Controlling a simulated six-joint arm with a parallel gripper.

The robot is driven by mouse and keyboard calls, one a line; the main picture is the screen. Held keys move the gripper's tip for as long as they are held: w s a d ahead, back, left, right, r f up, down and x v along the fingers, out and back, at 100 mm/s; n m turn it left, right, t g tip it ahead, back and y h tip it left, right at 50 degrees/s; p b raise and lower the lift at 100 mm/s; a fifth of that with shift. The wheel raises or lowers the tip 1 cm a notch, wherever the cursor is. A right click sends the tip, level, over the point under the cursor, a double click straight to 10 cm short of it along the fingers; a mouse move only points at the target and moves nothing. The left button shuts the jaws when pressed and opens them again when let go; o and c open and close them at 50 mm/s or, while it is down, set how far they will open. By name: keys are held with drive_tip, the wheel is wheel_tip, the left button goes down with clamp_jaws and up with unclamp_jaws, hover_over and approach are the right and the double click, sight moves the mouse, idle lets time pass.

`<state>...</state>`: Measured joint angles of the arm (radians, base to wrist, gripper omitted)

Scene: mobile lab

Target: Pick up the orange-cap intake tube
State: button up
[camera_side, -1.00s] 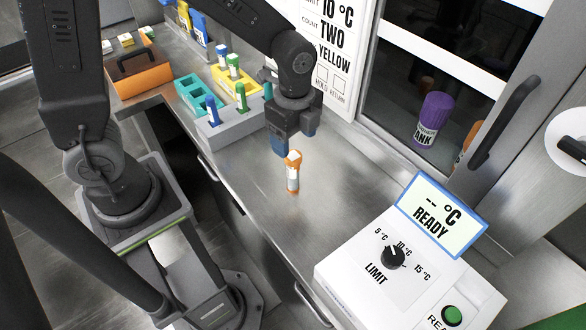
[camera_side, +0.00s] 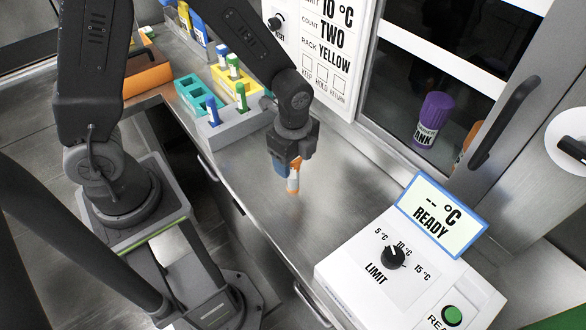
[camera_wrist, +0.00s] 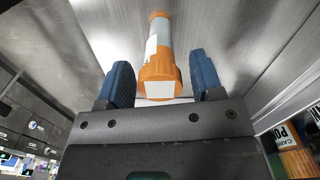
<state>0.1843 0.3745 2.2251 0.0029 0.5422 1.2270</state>
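The orange-cap intake tube (camera_side: 293,184) stands upright on the bare metal counter in the side view, with a pale label on its body. My gripper (camera_side: 288,167) is down at the tube's upper part and partly hides its cap. In the wrist view the tube (camera_wrist: 157,60) lies between the two blue fingers of my gripper (camera_wrist: 163,85). Its cap shows a white square on top. A gap shows on each side between the cap and the fingers, so the gripper is open around the tube.
A grey rack (camera_side: 232,129) with blue-cap and green-cap tubes stands behind, beside teal and yellow racks. A white device (camera_side: 345,262) with a dial and a READY screen (camera_side: 441,214) is at the right. The counter around the tube is clear.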

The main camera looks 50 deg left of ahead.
drive_tip(key=c, duration=0.8)
drive_tip(key=shift+r, duration=0.15)
